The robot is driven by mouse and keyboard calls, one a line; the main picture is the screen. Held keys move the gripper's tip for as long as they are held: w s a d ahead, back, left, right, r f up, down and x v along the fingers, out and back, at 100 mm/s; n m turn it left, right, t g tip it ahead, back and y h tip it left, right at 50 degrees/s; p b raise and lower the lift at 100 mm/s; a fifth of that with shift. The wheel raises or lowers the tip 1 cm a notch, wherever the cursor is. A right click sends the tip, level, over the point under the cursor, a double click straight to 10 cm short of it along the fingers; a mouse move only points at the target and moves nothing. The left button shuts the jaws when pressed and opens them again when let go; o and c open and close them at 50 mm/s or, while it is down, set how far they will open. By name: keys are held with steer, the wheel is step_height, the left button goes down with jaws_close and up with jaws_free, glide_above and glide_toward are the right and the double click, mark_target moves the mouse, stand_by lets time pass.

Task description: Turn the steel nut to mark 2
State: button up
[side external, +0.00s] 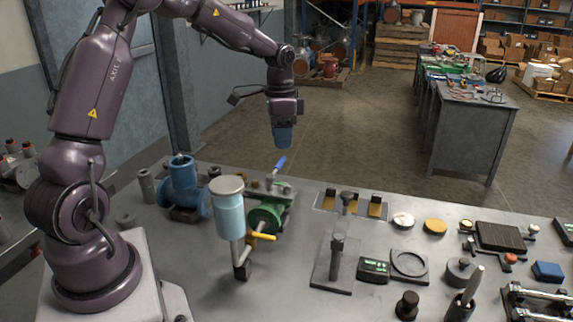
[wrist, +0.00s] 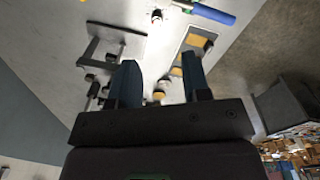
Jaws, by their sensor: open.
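My gripper (side external: 283,138) hangs above the far side of the bench, pointing down and empty. In the wrist view its two fingers (wrist: 158,68) stand apart with nothing between them. A blue-handled lever (side external: 280,165) rises from a green valve body (side external: 266,216) below my gripper. The blue handle also shows at the top of the wrist view (wrist: 214,13), with a small bright metal piece (wrist: 157,15) near its end. I cannot tell whether that piece is the steel nut. No number marks can be read.
A blue flanged valve (side external: 182,184) and a light-blue cylinder on a post (side external: 230,213) stand left of and in front of the green valve. A dark upright post on a plate (side external: 335,260) stands to the right. The air around my gripper is clear.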

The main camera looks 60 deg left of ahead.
mark_target(286, 187)
steer(key=f+m, duration=0.3)
steer(key=f, duration=0.1)
steer(key=f+m, duration=0.4)
steer(key=d+f+m, duration=0.1)
steer(key=f+m, duration=0.2)
steer(key=f, duration=0.1)
steer(key=shift+w+f, duration=0.2)
steer(key=shift+w, duration=0.05)
